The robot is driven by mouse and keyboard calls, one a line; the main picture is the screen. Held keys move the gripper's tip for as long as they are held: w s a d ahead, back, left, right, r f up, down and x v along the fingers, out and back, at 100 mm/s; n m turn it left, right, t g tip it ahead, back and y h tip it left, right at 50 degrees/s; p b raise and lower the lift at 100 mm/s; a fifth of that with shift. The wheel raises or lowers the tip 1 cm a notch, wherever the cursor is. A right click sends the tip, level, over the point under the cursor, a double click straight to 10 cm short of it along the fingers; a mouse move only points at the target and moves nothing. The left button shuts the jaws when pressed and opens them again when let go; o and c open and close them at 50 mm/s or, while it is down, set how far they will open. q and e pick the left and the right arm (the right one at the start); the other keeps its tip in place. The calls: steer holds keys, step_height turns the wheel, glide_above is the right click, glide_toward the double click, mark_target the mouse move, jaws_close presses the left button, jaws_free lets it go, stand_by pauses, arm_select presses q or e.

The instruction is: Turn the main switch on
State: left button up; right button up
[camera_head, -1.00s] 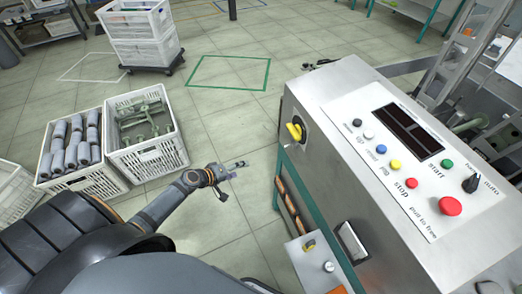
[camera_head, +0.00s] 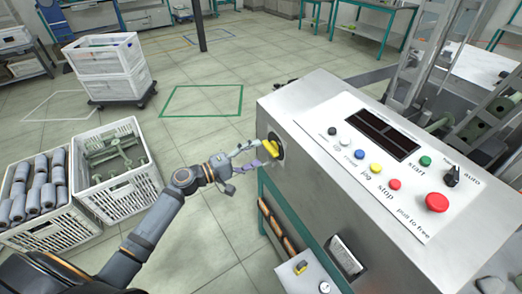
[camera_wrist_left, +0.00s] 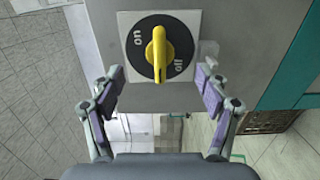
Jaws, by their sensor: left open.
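The main switch is a yellow rotary knob (camera_wrist_left: 158,54) on a black disc with a white plate (camera_wrist_left: 188,22), marked "on" at left and "off" at right. In the left wrist view the knob stands upright, in line with neither word. It also shows on the left side face of the machine cabinet in the head view (camera_head: 270,148). My left gripper (camera_wrist_left: 160,85) is open, its two fingers spread either side of and just below the knob, apart from it. In the head view the left gripper (camera_head: 252,155) is close to the knob. My right gripper is not in view.
The control panel (camera_head: 375,150) on the cabinet top holds coloured buttons, a red stop button (camera_head: 437,202) and a black selector (camera_head: 452,176). White crates (camera_head: 133,190) of bobbins and spools stand on the floor at left.

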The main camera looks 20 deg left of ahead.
mark_target(267, 150)
arm_select(q)
steer(key=x, duration=0.2)
steer(key=shift+w+d+r+p, duration=0.2)
steer(key=shift+p, duration=0.1)
steer(key=shift+w+d+f, duration=0.1)
steer(key=shift+w+f, duration=0.05)
steer(key=shift+f, duration=0.1)
steer(key=shift+x, duration=1.1)
